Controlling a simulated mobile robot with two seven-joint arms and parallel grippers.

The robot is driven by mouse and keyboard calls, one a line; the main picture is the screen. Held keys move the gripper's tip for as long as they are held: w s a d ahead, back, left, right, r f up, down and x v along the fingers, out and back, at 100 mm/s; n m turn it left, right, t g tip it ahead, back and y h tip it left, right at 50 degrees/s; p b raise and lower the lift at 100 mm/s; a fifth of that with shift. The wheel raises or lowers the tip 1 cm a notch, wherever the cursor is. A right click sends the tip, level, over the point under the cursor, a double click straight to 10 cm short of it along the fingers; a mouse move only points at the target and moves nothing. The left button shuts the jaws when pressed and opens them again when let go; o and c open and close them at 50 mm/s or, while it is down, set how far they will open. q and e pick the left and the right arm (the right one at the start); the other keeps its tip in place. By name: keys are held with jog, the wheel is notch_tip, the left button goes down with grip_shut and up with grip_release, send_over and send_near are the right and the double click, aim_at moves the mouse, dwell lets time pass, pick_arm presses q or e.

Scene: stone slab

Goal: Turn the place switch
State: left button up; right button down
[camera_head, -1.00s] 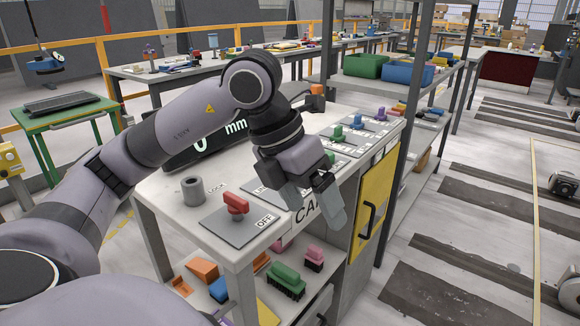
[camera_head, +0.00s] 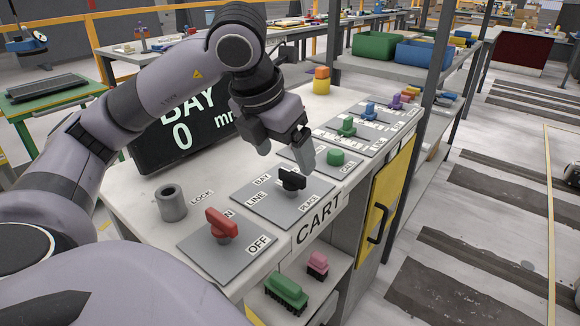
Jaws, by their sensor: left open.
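A black rotary switch (camera_head: 291,179) stands on a grey plate (camera_head: 262,203) with labels reading BAY, LINE and PLACE, in the middle of the stone slab. My left gripper (camera_head: 287,150) is open and empty, pointing down just above and behind the black switch, apart from it as far as I can tell. The gripper's far finger is partly hidden. A red switch (camera_head: 221,224) with ON and OFF labels is on a plate to the left front. My right gripper is not in view.
A grey cylinder (camera_head: 171,203) stands by the LOCK label. A dark display (camera_head: 185,130) reads BAY 0 mm. A green CALL button (camera_head: 335,158) and several coloured knobs line the right edge. A yellow door (camera_head: 387,200) is below, with a shelf of brushes (camera_head: 286,292).

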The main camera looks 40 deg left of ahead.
aim_at(292, 173)
pick_arm(q)
jog(key=x, duration=0.4)
jog(key=shift+w+f+b, duration=0.2)
jog(key=shift+f+b, duration=0.1)
jog(key=shift+f, duration=0.15)
jog(key=shift+c, duration=0.3)
jog(key=c, duration=1)
